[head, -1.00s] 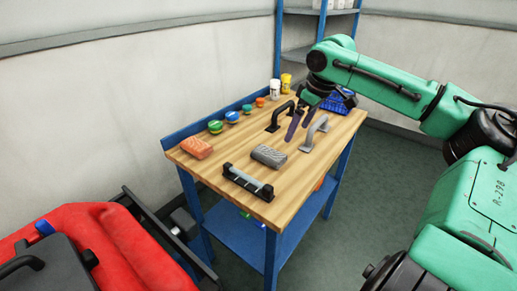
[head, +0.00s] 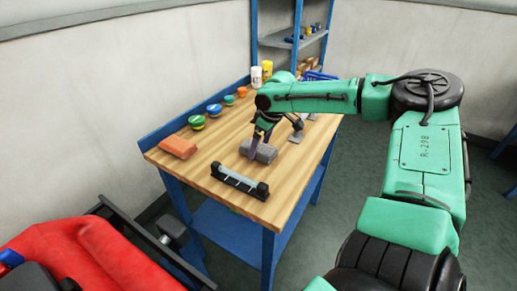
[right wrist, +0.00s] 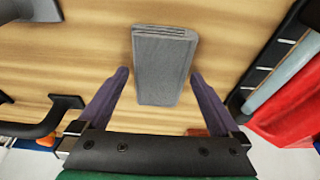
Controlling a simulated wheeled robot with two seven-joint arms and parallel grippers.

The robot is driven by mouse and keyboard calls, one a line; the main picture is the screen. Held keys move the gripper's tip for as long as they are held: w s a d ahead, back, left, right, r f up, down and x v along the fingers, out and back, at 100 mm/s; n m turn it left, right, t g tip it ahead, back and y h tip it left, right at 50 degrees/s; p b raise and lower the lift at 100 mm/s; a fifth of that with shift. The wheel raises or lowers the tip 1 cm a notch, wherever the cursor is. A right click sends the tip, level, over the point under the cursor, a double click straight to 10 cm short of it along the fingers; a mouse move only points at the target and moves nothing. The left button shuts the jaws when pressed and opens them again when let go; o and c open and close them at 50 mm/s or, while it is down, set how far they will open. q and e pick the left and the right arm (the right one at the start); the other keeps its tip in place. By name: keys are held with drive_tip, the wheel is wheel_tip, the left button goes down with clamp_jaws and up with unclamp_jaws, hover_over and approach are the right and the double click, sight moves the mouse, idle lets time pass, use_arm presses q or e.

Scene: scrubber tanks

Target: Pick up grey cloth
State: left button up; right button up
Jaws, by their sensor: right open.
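The grey cloth (head: 262,152) is a folded block lying on the wooden workbench (head: 225,158). In the right wrist view the cloth (right wrist: 162,66) lies ahead of my right gripper (right wrist: 160,92), its near end between the lines of the two purple fingers. The fingers are apart, with a gap on each side of the cloth. In the head view my right gripper (head: 262,138) hangs down over the cloth and partly covers it. I cannot tell its exact height above the cloth. My left gripper is not in view.
A black-ended bar tool (head: 239,181) lies at the bench's front edge. Several small coloured jars, such as the green one (head: 197,122), line the back. A grey handle (head: 296,128) stands right of the gripper. A blue shelf (head: 290,42) is behind.

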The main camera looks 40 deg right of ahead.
sight(259, 147)
drive_tip(key=shift+w+f, duration=0.2)
drive_tip(key=shift+f, duration=0.1)
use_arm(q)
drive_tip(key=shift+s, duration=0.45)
use_arm(e)
drive_tip(key=c, duration=1.1)
drive_tip(key=shift+r, duration=0.1)
use_arm(q)
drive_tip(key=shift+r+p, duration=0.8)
drive_tip(key=shift+p, duration=0.1)
use_arm(e)
wheel_tip(259, 147, up, 20)
